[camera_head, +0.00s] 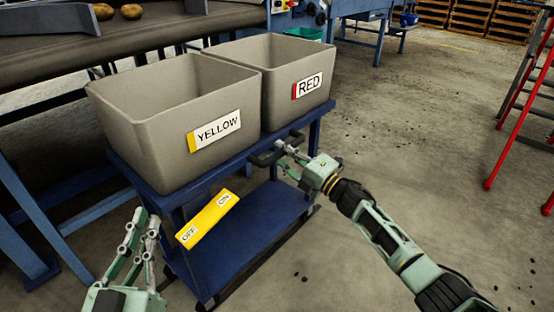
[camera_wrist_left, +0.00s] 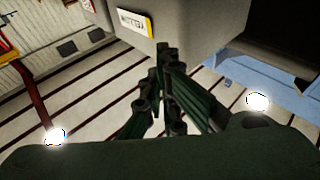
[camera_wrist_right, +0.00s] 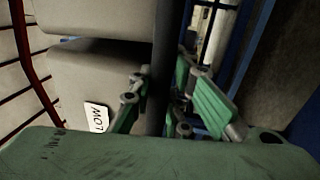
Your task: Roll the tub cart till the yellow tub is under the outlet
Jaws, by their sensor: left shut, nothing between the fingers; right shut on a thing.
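The blue tub cart (camera_head: 255,216) carries two grey tubs side by side. The tub labelled YELLOW (camera_head: 160,135) stands on the left and the tub labelled RED (camera_head: 280,65) on the right; both look empty. My right gripper (camera_head: 285,150) is shut on the cart's dark handle bar (camera_head: 264,159), below the RED label. The bar (camera_wrist_right: 163,60) runs between its fingers in the right wrist view. My left gripper (camera_head: 145,220) is shut and empty, left of the cart's front. In the left wrist view the YELLOW label (camera_wrist_left: 133,21) shows beyond its fingers. I cannot make out the outlet.
A yellow plate (camera_head: 207,218) marked OFF and ON sits at the cart's front. A dark conveyor (camera_head: 110,42) with several potatoes runs behind the tubs, with blue frame legs at left. Red ladder-like rails (camera_head: 519,105) stand at right. Concrete floor right of the cart is open.

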